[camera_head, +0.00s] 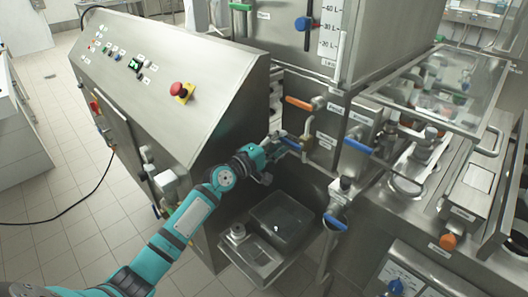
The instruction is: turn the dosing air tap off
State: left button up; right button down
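Other taps show: an orange handle (299,103) above, a blue handle (358,147) to the right and a blue handle (336,222) lower down. The tap labels are too small to read, so I cannot tell which one is the dosing air tap. My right gripper is not in view.
A slanted control panel (150,95) with a red emergency button (177,89) stands left of the taps. Below my gripper are a dark bin (283,222) and a metal tray (262,262). A clear hinged cover (440,92) is at the right. Floor is free at the left.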

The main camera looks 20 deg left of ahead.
pick_arm(q)
jog(key=v, duration=1)
jog(key=shift+a, duration=0.1)
